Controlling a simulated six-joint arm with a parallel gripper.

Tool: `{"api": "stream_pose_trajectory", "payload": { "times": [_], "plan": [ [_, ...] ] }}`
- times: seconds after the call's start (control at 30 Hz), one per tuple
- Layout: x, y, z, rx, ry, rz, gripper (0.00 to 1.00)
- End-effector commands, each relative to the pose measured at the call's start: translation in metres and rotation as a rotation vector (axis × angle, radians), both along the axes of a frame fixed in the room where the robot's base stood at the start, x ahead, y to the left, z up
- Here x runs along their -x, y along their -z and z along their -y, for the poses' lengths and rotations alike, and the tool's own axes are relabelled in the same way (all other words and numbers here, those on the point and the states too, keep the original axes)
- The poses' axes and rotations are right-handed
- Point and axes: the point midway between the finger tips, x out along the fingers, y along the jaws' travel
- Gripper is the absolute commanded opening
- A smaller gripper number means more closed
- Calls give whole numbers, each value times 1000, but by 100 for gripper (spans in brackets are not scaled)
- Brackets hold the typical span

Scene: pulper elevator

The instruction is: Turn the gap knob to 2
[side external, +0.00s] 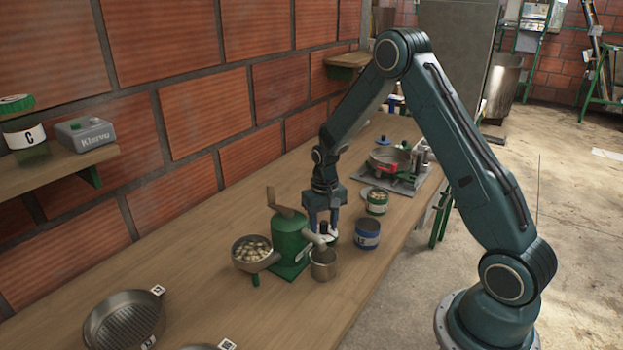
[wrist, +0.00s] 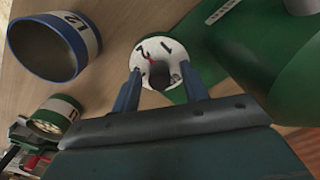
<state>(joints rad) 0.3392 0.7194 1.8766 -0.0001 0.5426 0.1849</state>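The green pulper (side external: 289,243) stands on the wooden bench with a crank on top; its green body also fills the right of the wrist view (wrist: 265,45). The gap knob is a black grip (wrist: 159,76) at the middle of a white numbered dial (wrist: 152,47). A small red mark lies up-left of the grip, near the 1 and what looks like a 2; its exact reading is unclear. My gripper (wrist: 163,72) is open, pointing down, with one finger on each side of the knob. A gap shows between fingers and grip. The side view shows my gripper (side external: 322,232) beside the pulper.
A steel cup (side external: 323,270) stands in front of the pulper, and a bowl of pale beans (side external: 252,259) is at its left. Blue-banded tin L2 (side external: 367,240) and a green-banded tin (side external: 376,208) stand close to its right. A shelf (side external: 60,175) is on the brick wall.

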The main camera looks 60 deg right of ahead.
Motion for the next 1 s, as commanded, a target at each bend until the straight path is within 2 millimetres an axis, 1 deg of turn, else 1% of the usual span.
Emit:
{"api": "stream_pose_trajectory", "payload": {
  "times": [0.33, 0.57, 0.77, 1.0],
  "plan": [
    [1, -1, 0, -1, 0, -2, 44],
    [0, -15, 0, 0, 0, 0, 44],
    [0, -43, 0, 2, 0, 3, 44],
    [0, -85, 0, 1, 0, 2, 44]
  ]
}}
